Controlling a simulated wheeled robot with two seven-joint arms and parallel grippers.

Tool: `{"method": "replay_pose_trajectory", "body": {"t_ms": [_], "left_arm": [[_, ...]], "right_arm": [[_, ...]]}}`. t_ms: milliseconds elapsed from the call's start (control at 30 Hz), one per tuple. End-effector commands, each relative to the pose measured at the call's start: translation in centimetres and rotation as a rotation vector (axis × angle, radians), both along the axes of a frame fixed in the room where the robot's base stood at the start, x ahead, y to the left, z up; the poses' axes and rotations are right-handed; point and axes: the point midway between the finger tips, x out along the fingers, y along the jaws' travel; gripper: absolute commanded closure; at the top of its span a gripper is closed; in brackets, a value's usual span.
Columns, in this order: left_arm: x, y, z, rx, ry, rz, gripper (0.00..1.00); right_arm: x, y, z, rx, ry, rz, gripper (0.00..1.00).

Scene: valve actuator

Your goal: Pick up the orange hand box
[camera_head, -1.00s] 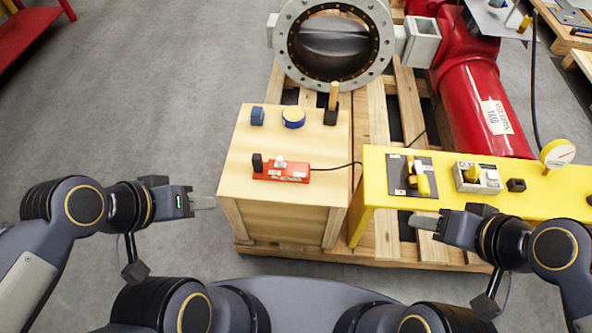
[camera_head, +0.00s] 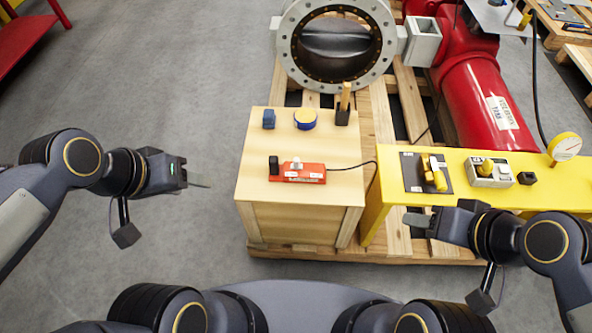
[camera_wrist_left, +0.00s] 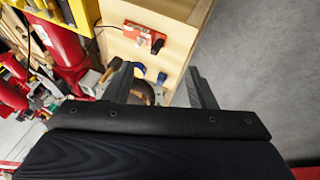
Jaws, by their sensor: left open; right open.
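The orange hand box (camera_head: 298,173) lies on top of the wooden box (camera_head: 250,190), with a white part and a black part on its upper side and a black cable leaving its right end. It also shows in the left wrist view (camera_wrist_left: 140,36), near the top. My left gripper (camera_head: 203,181) is open and empty, in the air left of the wooden box and apart from the hand box. Its two fingers show in the left wrist view (camera_wrist_left: 160,84) with a gap between them. My right gripper (camera_head: 418,219) is open and empty, near the front edge of the yellow bench.
A blue block (camera_head: 269,119), a yellow-and-blue round item (camera_head: 305,119) and a wooden-handled tool (camera_head: 343,105) stand behind the hand box. The yellow bench (camera_head: 395,161) carries switches and a gauge (camera_head: 565,147).

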Motion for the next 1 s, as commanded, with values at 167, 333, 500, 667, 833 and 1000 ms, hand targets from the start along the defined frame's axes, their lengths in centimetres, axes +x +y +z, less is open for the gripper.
{"method": "replay_pose_trajectory", "body": {"t_ms": [167, 333, 500, 667, 833, 1000], "left_arm": [[5.5, -0.2, -0.2, 0.027, 0.096, -0.029, 0.49], [10.9, -1.2, -1.8, 0.072, 0.177, -0.048, 0.49], [16.0, -3.0, -4.7, 0.134, 0.250, -0.068, 0.49], [20.3, -5.4, -8.6, 0.208, 0.309, -0.091, 0.49], [23.5, -8.1, -12.9, 0.287, 0.353, -0.113, 0.49], [25.1, -9.9, -16.0, 0.341, 0.375, -0.129, 0.49]], "right_arm": [[0.0, 0.0, 0.0, 0.000, 0.000, 0.000, 0.53], [0.0, 0.0, 0.0, 0.000, 0.000, 0.000, 0.53], [0.0, 0.0, 0.0, 0.000, 0.000, 0.000, 0.53], [0.0, 0.0, 0.0, 0.000, 0.000, 0.000, 0.53], [0.0, 0.0, 0.0, 0.000, 0.000, 0.000, 0.53], [0.0, 0.0, 0.0, 0.000, 0.000, 0.000, 0.53]]}}
